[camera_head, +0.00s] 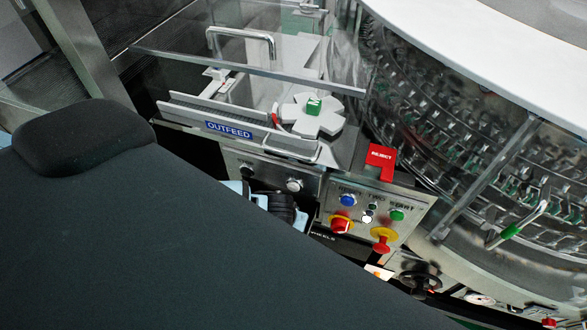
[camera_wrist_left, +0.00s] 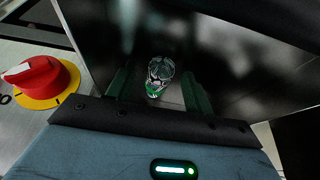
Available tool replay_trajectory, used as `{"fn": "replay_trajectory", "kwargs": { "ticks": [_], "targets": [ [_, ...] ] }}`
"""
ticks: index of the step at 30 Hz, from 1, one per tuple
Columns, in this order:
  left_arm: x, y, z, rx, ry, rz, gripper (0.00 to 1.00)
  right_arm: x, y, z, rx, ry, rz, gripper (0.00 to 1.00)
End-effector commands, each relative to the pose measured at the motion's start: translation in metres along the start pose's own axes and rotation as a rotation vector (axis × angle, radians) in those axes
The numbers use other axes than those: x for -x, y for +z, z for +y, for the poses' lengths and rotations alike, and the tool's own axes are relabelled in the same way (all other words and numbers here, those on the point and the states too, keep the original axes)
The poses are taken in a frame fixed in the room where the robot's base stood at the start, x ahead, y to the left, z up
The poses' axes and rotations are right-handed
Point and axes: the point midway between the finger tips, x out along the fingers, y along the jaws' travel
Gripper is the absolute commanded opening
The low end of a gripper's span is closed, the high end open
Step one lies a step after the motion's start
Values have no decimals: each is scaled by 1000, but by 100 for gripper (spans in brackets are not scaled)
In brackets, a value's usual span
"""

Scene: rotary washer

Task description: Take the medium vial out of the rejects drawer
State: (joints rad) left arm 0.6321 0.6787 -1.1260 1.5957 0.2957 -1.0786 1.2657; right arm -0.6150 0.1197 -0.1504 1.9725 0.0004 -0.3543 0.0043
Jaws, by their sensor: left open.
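A clear glass vial (camera_wrist_left: 158,72) with a green part at its near end shows in the left wrist view, inside a dark, shiny-walled drawer (camera_wrist_left: 240,50). I cannot tell its size class. My left gripper (camera_wrist_left: 158,88) is open, with one dark green finger on each side of the vial. Whether the fingers touch it is not clear. In the head view, only bluish and black parts of the left wrist show beside the control panel, and my large dark arm link hides the drawer and the vial. My right gripper is in neither view.
The control panel (camera_head: 353,238) with red and yellow knobs stands close to the left wrist; a red knob (camera_wrist_left: 35,82) is just left of the gripper. Above are the OUTFEED tray (camera_head: 228,129), a red REJECT sign (camera_head: 381,157) and the washer's rotary drum (camera_head: 470,130).

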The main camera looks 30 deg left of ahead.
Motion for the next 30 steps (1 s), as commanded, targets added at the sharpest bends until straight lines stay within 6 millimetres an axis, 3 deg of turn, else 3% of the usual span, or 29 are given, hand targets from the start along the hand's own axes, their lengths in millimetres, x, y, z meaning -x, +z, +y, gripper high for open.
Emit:
{"fn": "replay_trajectory", "kwargs": {
  "ticks": [8,19,30],
  "targets": [
    [-2,-2,0,0,0,3,51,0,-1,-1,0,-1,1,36],
    [-2,-1,0,0,0,2,4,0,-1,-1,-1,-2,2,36],
    [4,-4,0,0,1,3,4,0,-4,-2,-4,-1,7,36]
  ]
}}
